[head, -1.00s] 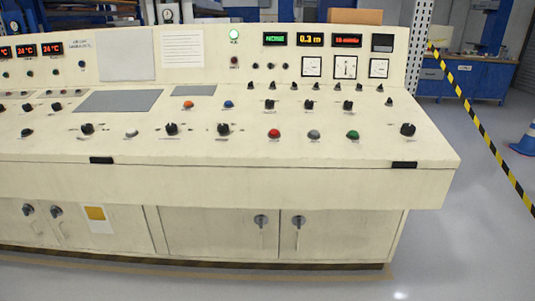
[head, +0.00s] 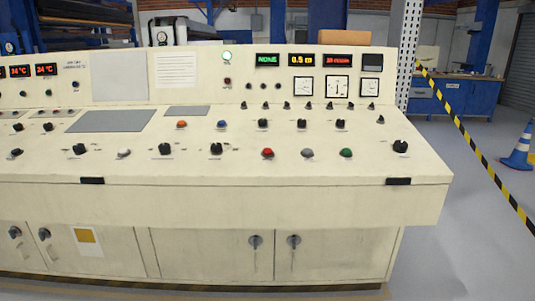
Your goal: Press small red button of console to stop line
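The cream console (head: 250,205) fills most of the head view, with its sloped control panel facing me. A small red button (head: 267,153) sits on the lower right part of the panel. To its right are a grey button (head: 307,153) and a green button (head: 346,153). An orange button (head: 182,125) and a blue button (head: 222,124) sit higher and to the left. Neither gripper shows in the view.
Black knobs (head: 216,149) stand beside the buttons. The console's front edge has black handles (head: 398,181), with cupboard doors below. A blue workbench (head: 468,95) is behind.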

